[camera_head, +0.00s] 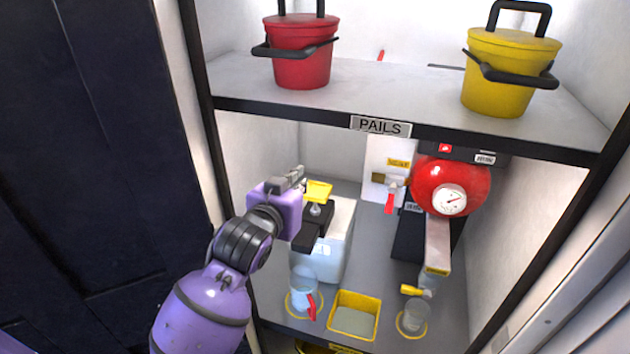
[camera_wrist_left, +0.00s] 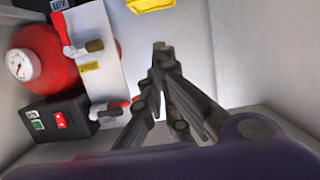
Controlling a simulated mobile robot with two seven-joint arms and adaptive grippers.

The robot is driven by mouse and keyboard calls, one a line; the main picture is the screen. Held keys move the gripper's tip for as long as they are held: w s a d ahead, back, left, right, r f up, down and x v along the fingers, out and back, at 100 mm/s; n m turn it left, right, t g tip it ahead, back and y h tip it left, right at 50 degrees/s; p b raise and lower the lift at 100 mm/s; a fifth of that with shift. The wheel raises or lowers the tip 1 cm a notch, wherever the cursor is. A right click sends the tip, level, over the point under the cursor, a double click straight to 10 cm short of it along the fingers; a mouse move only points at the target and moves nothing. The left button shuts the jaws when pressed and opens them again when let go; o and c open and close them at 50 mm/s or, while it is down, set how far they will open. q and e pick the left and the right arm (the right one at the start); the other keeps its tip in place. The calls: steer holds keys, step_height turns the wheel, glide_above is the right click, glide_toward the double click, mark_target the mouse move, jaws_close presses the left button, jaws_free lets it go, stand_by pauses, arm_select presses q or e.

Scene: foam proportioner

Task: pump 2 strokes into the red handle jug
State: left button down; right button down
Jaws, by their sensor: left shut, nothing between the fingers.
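The jug with the red handle (camera_head: 303,297) stands on a yellow ring at the front left of the lower shelf. Behind it is a white container (camera_head: 335,245) with a black part on top and a yellow pump head (camera_head: 318,191). My left gripper (camera_head: 299,174) is shut and empty, just left of and a little above the pump head; I cannot tell whether they touch. In the left wrist view the shut fingertips (camera_wrist_left: 160,48) have nothing between them, and a yellow piece (camera_wrist_left: 150,4), probably the pump head, shows at the top edge. My right gripper is not in view.
A yellow tray (camera_head: 342,334) and a second jug (camera_head: 412,317) with a yellow handle stand right of the red-handled jug. A red tank (camera_head: 462,180) with a gauge and a red-levered valve (camera_head: 390,200) are behind. The upper shelf edge (camera_head: 290,112) with two pails overhangs.

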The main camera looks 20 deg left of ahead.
arm_select(q)
glide_above(314, 196)
steer(key=f, duration=0.3)
steer(key=shift+s+d, duration=0.1)
steer(key=shift+s, duration=0.1)
step_height(314, 196, down, 2)
steer(key=shift+s+f, duration=0.15)
steer(key=shift+f, duration=0.05)
steer(key=shift+s+f, duration=0.1)
steer(key=shift+f, duration=0.5)
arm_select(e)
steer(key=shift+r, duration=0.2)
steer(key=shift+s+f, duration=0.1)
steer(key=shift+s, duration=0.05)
